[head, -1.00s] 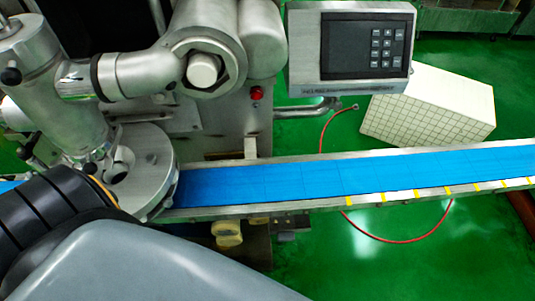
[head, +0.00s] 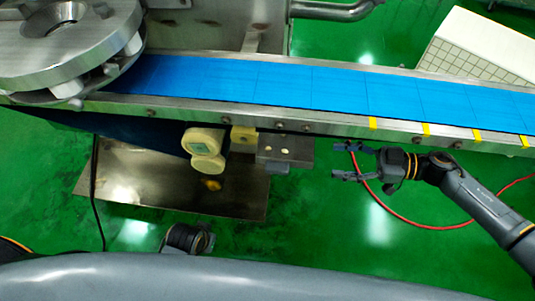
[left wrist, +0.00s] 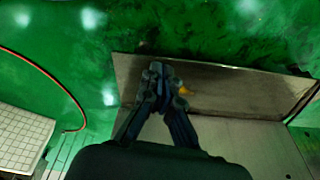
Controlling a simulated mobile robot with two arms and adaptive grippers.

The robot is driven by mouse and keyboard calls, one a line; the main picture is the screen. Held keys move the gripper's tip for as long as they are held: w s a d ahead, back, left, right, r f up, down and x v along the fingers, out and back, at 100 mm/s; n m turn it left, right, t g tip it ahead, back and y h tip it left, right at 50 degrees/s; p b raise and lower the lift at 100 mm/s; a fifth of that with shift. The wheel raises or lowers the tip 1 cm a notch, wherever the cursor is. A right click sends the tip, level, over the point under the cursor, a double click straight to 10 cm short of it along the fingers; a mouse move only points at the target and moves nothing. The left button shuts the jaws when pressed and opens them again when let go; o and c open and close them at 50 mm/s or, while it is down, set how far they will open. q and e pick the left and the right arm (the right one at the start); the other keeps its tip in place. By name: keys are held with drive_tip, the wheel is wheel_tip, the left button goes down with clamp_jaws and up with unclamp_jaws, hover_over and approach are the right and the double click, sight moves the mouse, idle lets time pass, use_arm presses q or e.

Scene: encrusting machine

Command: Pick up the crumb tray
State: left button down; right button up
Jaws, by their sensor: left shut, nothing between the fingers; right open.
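The crumb tray (head: 125,172) is a flat, brownish metal tray low beneath the conveyor in the head view. A small orange-yellow bit lies on it, and the machine hides part of its far side. The tray (left wrist: 245,82) also shows in the left wrist view. My left gripper (left wrist: 160,70) is shut and empty, its fingertips overlapping the tray's left part in that view; I cannot tell whether they touch it. My right gripper (head: 337,161) is open and empty, just in front of the conveyor's near rail, to the right of the tray.
The blue conveyor belt (head: 300,87) crosses above the tray, with pale rollers (head: 203,142) and a metal bracket (head: 287,150) below its near rail. A red hose (head: 420,225) lies on the green floor. A white gridded box (head: 475,58) stands behind the belt. A dark cable hangs left.

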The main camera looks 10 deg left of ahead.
sight(308, 164)
drive_tip(key=shift+g, duration=0.4)
drive_tip(key=a, duration=0.2)
drive_tip(key=s+a, duration=0.1)
drive_tip(key=a, duration=0.2)
drive_tip(key=a+f, duration=0.1)
drive_tip(key=a, duration=0.2)
drive_tip(key=shift+s+a+f, duration=0.1)
drive_tip(key=shift+s+a, duration=0.05)
drive_tip(key=shift+a, duration=0.05)
drive_tip(key=a, duration=0.4)
drive_tip(key=shift+s+a+f+b, duration=0.2)
drive_tip(key=shift+s+a+b, duration=0.15)
drive_tip(key=shift+s, duration=0.05)
drive_tip(key=shift+a+f, duration=0.1)
drive_tip(key=shift+a, duration=0.35)
drive_tip(key=c, duration=0.6)
clamp_jaws()
use_arm(q)
drive_tip(key=r, duration=0.2)
drive_tip(key=shift+w+a+r, duration=0.2)
drive_tip(key=shift+r, duration=0.15)
